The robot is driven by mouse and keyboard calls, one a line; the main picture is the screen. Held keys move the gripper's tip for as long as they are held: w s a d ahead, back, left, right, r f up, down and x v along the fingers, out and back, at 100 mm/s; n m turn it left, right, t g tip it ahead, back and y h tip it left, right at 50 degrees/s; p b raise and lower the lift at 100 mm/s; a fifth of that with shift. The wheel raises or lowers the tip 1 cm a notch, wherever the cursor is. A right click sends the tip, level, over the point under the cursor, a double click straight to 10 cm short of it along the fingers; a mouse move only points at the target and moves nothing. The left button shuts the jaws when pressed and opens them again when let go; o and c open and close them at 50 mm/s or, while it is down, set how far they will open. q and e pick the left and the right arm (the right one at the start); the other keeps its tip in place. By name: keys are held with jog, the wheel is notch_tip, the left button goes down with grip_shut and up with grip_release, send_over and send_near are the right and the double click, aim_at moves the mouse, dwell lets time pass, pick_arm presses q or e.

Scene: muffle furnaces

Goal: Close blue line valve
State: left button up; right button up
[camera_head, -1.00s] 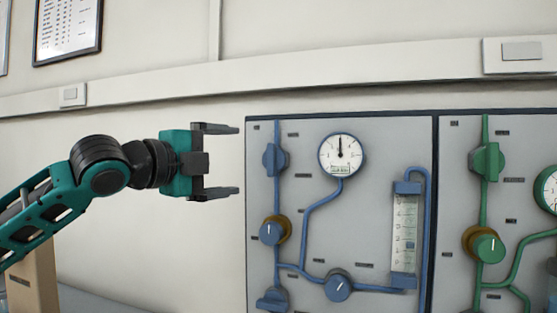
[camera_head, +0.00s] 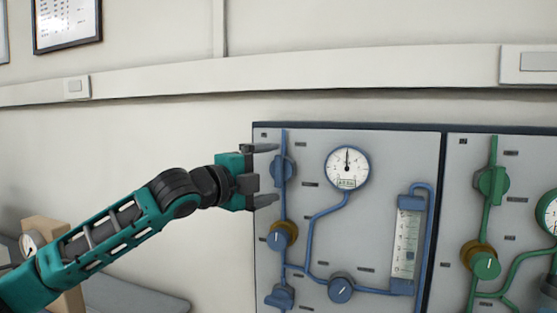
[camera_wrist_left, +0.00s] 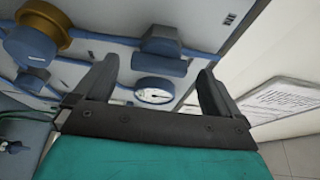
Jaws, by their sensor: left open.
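The blue line runs on a grey panel (camera_head: 390,145). Its upper blue valve handle (camera_head: 283,170) is at the panel's left, in line with the pipe. A second blue handle (camera_head: 280,297) is at the lower left, and a blue knob with a brass collar (camera_head: 279,237) sits between them. My left gripper (camera_head: 272,174) is open and empty, its fingertips above and below the upper handle's left side in the head view. In the left wrist view, a blue handle (camera_wrist_left: 160,48) appears beyond and between the open fingers; contact cannot be told. My right gripper is not in view.
A round gauge (camera_head: 347,168), a flow tube (camera_head: 405,245) and another blue knob (camera_head: 341,288) are to the right on the panel. A green line with a green valve (camera_head: 492,185) is farther right.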

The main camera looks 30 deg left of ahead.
aim_at(276, 173)
pick_arm(q)
jog(key=shift+w+d+p, duration=0.2)
jog(key=shift+w, duration=0.7)
jog(key=shift+w+d+p, duration=0.15)
jog(key=shift+w+p, duration=0.05)
jog(key=shift+w, duration=0.65)
jog(key=c, duration=1)
jog(key=shift+f, duration=0.1)
